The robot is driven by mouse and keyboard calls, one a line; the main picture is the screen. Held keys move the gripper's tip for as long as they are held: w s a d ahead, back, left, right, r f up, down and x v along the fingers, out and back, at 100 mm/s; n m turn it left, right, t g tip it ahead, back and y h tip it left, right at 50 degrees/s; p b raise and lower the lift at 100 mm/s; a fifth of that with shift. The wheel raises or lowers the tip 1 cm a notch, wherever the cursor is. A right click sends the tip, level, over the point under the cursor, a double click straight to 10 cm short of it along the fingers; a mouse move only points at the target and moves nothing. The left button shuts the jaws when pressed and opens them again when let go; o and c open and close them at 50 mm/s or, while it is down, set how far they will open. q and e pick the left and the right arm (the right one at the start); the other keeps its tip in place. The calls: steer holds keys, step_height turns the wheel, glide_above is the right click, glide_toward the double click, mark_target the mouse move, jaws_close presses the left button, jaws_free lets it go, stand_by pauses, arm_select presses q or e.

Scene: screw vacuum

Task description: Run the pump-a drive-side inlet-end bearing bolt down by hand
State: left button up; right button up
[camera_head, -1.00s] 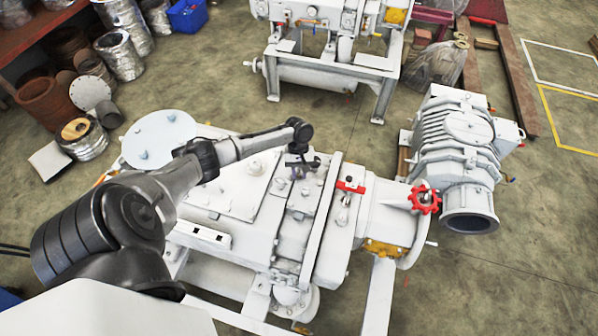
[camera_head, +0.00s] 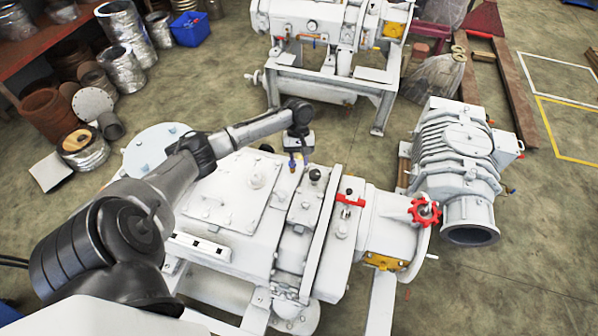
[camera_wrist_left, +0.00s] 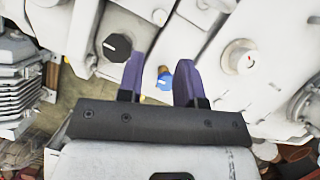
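The white pump (camera_head: 215,205) fills the middle of the head view. A small blue-headed piece with an orange-brown part (camera_head: 292,164) stands on its upper edge; I cannot tell for sure that it is the bearing bolt. It also shows in the left wrist view (camera_wrist_left: 165,81), in line with the gap between my purple fingers. My left gripper (camera_head: 299,160) points down close to this piece. In the wrist view the fingers (camera_wrist_left: 158,80) are apart, and I see no clear contact with the piece. A black knob (camera_head: 316,174) stands just to the right. My right gripper is out of view.
A red handwheel (camera_head: 424,211) and a red lever (camera_head: 350,200) stick up on the pump's right part. A ribbed grey-white unit (camera_head: 461,140) stands to the right, and another white machine (camera_head: 330,60) stands behind. Bare floor lies at the lower right.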

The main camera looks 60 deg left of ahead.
arm_select(q)
steer(key=v, duration=0.3)
steer(key=shift+r, duration=0.15)
